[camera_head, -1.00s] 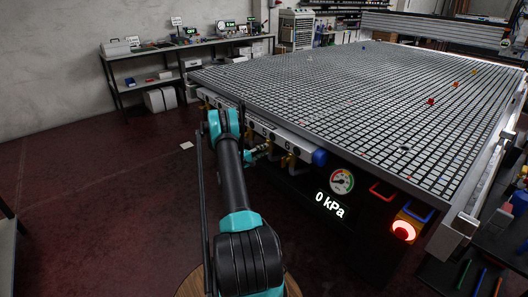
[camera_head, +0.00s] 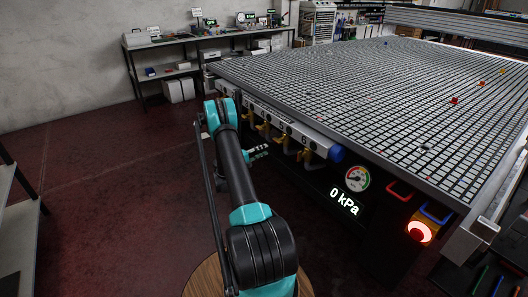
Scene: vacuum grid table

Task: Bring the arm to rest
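My arm rises from the bottom middle, a black link with teal joints, and reaches toward the left front edge of the vacuum grid table (camera_head: 400,90). Past its far teal joint, the arm folds back down behind the link. What looks like my gripper (camera_head: 259,152) sticks out to the right of the link, small and partly hidden. It is in front of the table's side, below the row of yellow valve handles (camera_head: 304,156). It appears apart from the handles. I cannot make out its fingers or anything held.
The table's front carries a blue knob (camera_head: 336,153), a round gauge (camera_head: 357,178), a display (camera_head: 344,201) reading 0 kPa and a lit red button (camera_head: 419,231). Small coloured blocks lie on the grid. A workbench (camera_head: 190,42) stands along the back wall.

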